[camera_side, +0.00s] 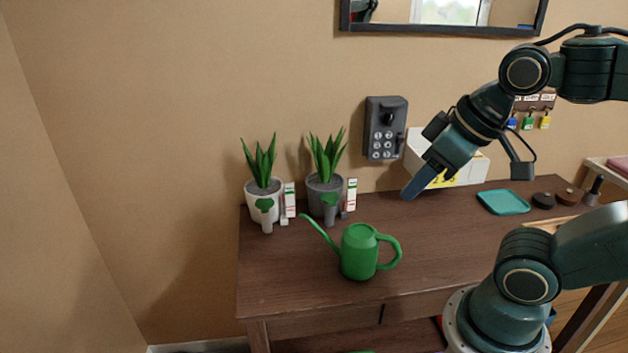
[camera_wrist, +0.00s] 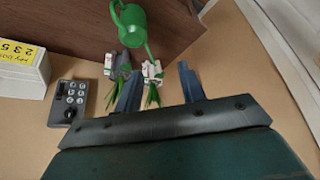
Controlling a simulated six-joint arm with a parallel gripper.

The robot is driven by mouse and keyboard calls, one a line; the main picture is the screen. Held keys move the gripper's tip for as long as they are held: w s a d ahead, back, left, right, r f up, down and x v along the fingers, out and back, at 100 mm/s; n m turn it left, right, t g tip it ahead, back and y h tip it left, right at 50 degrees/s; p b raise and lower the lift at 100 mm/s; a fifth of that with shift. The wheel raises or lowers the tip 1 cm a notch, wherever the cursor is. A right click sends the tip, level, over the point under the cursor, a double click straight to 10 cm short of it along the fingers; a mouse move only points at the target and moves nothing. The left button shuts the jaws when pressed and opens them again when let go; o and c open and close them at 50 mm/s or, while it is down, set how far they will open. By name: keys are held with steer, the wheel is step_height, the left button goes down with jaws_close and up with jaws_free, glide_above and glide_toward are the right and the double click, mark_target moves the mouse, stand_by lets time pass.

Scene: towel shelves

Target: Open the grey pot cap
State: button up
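The grey pot (camera_side: 314,194) holds a spiky green plant and stands on the brown desk near the wall. A green cap (camera_side: 330,199) shows on its front, above a small grey spout, and looks closed over it. In the wrist view the grey pot (camera_wrist: 122,62) is small and seen beyond the fingers; its cap cannot be made out there. My gripper (camera_wrist: 160,88) is open and empty, its two blue fingers apart. In the side view my gripper (camera_side: 410,190) hangs in front of the white box, right of the grey pot and clear of it.
A white pot (camera_side: 256,192) with a green cap stands left of the grey pot. A green watering can (camera_side: 358,252) stands in front. Red-and-white markers stand beside both pots. A keypad (camera_side: 386,128) hangs on the wall. A teal tray (camera_side: 503,202) lies right.

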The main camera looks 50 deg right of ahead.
steer(key=m+g, duration=0.6)
steer(key=m, duration=0.3)
glide_above(332, 203)
step_height(332, 203, down, 8)
steer(key=shift+f, duration=0.2)
step_height(332, 203, down, 14)
steer(key=shift+r, duration=0.25)
